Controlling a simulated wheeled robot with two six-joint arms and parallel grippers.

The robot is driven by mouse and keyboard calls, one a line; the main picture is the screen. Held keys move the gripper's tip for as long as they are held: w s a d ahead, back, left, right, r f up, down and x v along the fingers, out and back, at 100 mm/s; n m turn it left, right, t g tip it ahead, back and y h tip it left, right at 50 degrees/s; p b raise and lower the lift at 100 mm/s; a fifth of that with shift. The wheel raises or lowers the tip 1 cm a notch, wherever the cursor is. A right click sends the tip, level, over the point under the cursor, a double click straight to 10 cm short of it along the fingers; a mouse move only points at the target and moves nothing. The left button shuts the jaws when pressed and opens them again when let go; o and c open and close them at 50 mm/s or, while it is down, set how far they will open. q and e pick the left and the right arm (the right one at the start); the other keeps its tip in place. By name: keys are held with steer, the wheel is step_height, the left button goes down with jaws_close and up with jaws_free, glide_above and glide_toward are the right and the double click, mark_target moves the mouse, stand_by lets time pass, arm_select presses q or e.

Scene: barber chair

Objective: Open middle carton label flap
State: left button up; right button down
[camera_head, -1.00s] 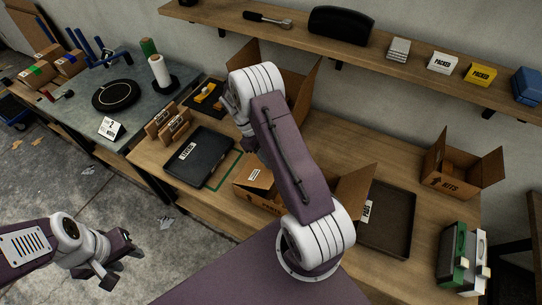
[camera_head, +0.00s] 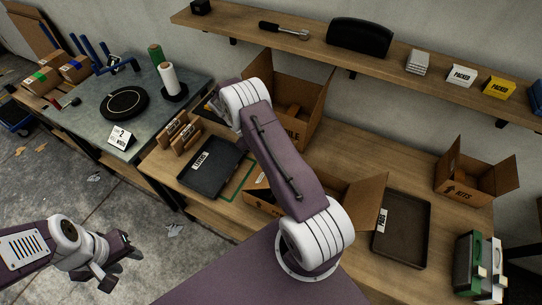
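The middle carton (camera_head: 262,200) is an open brown cardboard box on the wooden bench. My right arm crosses in front of it and hides much of it. One flap (camera_head: 256,178) shows left of the arm, and another flap (camera_head: 366,200) stands raised on the right. The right gripper (camera_head: 214,106) is mostly hidden behind its own wrist, up and left of the carton, with only a grey bit showing. My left gripper (camera_head: 120,262) is low at the left over the floor, fingers apart and empty, far from the carton.
A larger open carton (camera_head: 311,88) stands behind my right arm. A black tray (camera_head: 402,232) and a KITS carton (camera_head: 466,178) are on the right. A shelf (camera_head: 390,55) runs above.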

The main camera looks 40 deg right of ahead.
steer(key=shift+w, duration=0.2)
steer(key=shift+s, duration=0.1)
stand_by(0.5)
steer(key=c, duration=1)
jaws_free()
steer(key=shift+a, duration=0.1)
steer(key=shift+w+r, duration=0.15)
steer(key=shift+w, duration=0.1)
steer(key=b+v, duration=0.2)
steer(key=v, duration=0.6)
steer(key=shift+r, duration=0.25)
